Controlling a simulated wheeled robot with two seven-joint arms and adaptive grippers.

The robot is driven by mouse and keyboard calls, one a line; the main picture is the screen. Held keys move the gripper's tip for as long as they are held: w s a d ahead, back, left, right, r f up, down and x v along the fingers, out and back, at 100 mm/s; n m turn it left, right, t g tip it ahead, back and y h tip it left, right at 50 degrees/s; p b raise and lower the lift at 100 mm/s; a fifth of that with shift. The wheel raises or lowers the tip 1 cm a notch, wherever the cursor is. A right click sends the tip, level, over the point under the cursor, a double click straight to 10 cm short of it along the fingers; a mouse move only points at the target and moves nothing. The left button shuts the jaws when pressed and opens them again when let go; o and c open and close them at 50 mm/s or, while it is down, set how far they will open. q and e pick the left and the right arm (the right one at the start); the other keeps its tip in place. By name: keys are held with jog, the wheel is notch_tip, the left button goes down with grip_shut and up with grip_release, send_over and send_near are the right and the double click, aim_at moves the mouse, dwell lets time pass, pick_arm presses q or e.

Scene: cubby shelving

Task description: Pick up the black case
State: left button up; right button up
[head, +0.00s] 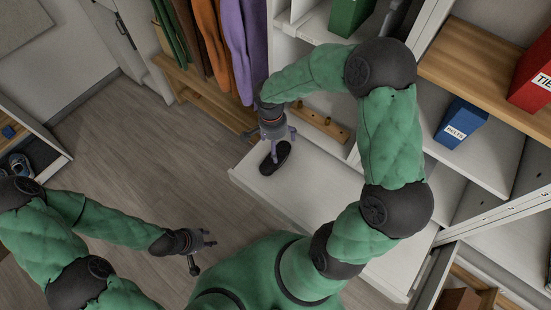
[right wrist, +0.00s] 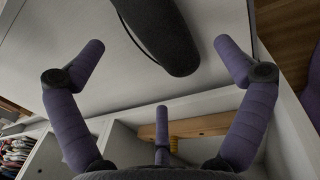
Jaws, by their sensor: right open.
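The black case (head: 275,157) is a dark, elongated, rounded object lying on the white shelf surface (head: 310,185). In the right wrist view the case (right wrist: 162,35) shows at the top centre, with its far end cut off by the frame. My left gripper (head: 205,250) is over the floor at the lower left, open and empty.
Hanging clothes (head: 220,45) are behind the right gripper, above a wooden ledge (head: 205,95). A wooden peg rail (head: 320,122) is close to its right. A blue box (head: 460,122) and a red box (head: 535,75) stand on shelves at right. The wooden floor (head: 150,150) is clear.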

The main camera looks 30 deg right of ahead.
aim_at(278, 156)
jog(key=shift+s+a+f+b, duration=0.15)
jog(key=shift+f+b, duration=0.3)
jog(key=shift+f, duration=0.55)
jog(key=shift+s+d+f+b, duration=0.1)
jog(key=shift+s+f+b, duration=0.3)
jog(key=shift+f, duration=0.55)
jog(key=shift+s+a+f+b, duration=0.1)
jog(key=shift+f+b, duration=0.4)
jog(key=shift+f, duration=0.5)
jog(key=c, duration=1.2)
